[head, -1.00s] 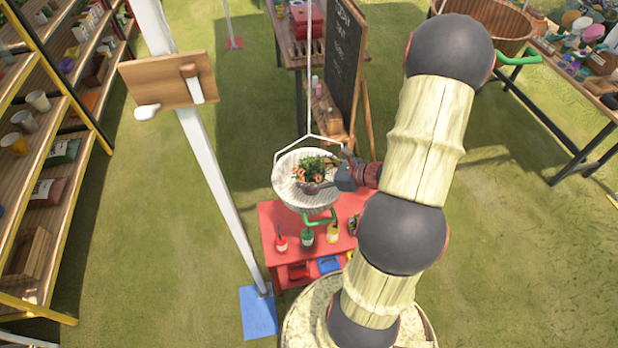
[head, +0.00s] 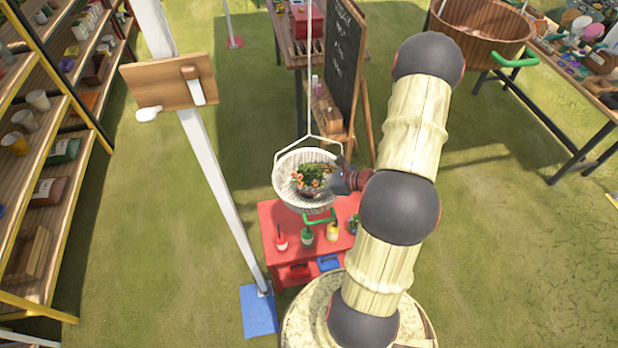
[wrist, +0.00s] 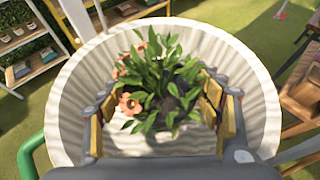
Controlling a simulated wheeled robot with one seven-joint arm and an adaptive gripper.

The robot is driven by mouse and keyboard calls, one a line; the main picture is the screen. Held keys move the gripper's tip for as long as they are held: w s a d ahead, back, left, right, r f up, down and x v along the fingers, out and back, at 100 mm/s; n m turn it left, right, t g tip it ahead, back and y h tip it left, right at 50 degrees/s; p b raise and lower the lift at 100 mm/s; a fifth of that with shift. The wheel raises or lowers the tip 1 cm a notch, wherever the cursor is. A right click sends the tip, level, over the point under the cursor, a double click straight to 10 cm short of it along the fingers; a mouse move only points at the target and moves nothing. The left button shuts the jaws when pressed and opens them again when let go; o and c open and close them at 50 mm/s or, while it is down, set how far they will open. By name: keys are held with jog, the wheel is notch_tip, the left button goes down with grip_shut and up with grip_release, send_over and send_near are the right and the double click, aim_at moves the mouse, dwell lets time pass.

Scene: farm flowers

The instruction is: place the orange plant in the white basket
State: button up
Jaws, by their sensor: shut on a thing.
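The orange plant (head: 309,177) has green leaves and orange blooms. In the wrist view the plant (wrist: 160,80) stands between the two fingers of my gripper (wrist: 163,108), which is shut on it. The white basket (head: 290,196) is a ribbed round bowl hanging from a thin white hanger. In the wrist view the basket (wrist: 258,95) surrounds the plant, and its inner floor shows below the leaves. In the head view my gripper (head: 328,178) reaches in over the basket's right side. The plant's base is mostly hidden, so I cannot tell if it touches the basket floor.
A red table (head: 270,217) with small bottles and a green handle (head: 320,217) stands just below the basket. A chalkboard (head: 347,60) stands behind it. A white post (head: 225,180) rises to the left, and shelves (head: 40,190) line the far left.

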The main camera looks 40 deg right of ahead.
jog(key=shift+f, duration=0.2)
jog(key=o, duration=1.4)
jog(key=shift+r, duration=0.15)
